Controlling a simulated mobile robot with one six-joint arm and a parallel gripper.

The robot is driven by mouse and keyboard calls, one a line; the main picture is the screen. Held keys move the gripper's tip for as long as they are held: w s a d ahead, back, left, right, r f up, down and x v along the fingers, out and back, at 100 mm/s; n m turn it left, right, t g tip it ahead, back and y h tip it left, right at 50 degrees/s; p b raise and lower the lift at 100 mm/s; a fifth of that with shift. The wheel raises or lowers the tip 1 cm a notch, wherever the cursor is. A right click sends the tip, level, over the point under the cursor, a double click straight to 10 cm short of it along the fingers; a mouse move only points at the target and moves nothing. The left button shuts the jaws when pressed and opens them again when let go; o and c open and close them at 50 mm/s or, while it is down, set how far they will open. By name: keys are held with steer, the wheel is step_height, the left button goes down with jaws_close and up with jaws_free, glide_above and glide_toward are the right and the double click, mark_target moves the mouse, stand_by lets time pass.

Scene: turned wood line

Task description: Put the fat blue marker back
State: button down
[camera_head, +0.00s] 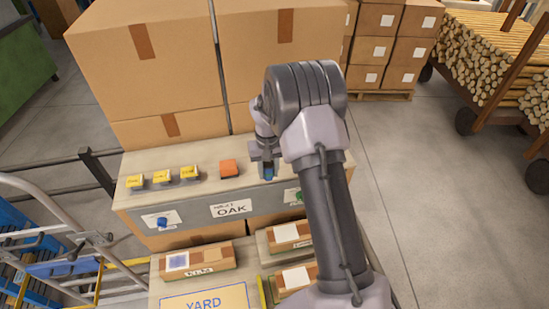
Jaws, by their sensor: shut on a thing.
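My gripper (267,163) is over the right part of the upper shelf, partly covered by my own arm. It is shut on a small blue thing, the blue marker (268,174), whose lower end shows just under the fingers. I cannot tell whether the marker touches the shelf top (205,190). A blue knob-like thing (162,222) on a white label sits at the left of the shelf's grey front. A green thing (297,196) sits at its right, partly behind my arm.
Three yellow blocks (162,177) and an orange block (229,168) stand on the shelf. Large cartons (150,60) rise behind it. Labelled packets (198,260) and a YARD sign (205,300) lie below. A ladder (50,240) leans at left.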

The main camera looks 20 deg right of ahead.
steer(key=w+d, duration=0.1)
steer(key=w, duration=0.1)
steer(key=w+d, duration=0.1)
steer(key=w, duration=0.2)
steer(key=w+d+f, duration=0.1)
steer(key=w, duration=0.2)
steer(key=shift+w, duration=0.1)
steer(key=shift+w+f, duration=0.15)
steer(key=shift+f, duration=1.55)
steer(key=shift+f, duration=0.2)
steer(key=c, duration=1)
jaws_free()
steer(key=shift+r, duration=0.1)
